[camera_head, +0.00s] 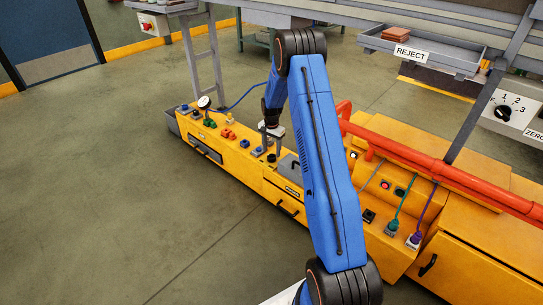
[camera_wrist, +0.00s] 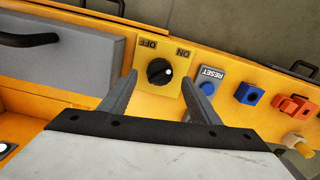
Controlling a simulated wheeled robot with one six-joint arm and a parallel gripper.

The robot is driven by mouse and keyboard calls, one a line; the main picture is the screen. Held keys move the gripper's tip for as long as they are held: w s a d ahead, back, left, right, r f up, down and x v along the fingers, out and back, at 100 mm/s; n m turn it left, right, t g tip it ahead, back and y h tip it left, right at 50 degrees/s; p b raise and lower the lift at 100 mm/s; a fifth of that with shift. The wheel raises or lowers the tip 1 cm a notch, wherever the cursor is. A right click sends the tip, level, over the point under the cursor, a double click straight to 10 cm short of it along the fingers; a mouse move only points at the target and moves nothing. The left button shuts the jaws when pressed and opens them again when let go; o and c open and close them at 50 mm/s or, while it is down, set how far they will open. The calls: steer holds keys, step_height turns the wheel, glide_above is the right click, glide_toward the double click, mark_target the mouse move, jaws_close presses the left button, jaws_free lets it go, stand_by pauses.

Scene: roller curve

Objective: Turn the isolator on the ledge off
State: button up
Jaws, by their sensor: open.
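The isolator is a black rotary knob (camera_wrist: 159,72) on a yellow plate with OFF and ON labels, which read upside down in the wrist view. Its white mark faces right in the picture, on the ON side. In the head view it is a small dark knob (camera_head: 271,157) on the yellow ledge (camera_head: 236,146). My gripper (camera_wrist: 160,79) is open, with one finger left and one finger right of the knob in the wrist view. A gap shows on both sides, and I see no contact. I cannot tell how far the fingertips are above the plate.
A blue RESET button (camera_wrist: 207,88) sits close beside my right finger. A blue square button (camera_wrist: 248,94) and orange blocks (camera_wrist: 293,106) follow along the ledge. A grey panel with a black handle (camera_wrist: 28,40) lies left. A red pipe (camera_head: 440,168) runs behind my arm.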

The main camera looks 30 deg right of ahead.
mark_target(272, 155)
steer(key=shift+f, duration=1.95)
steer(key=c, duration=1.1)
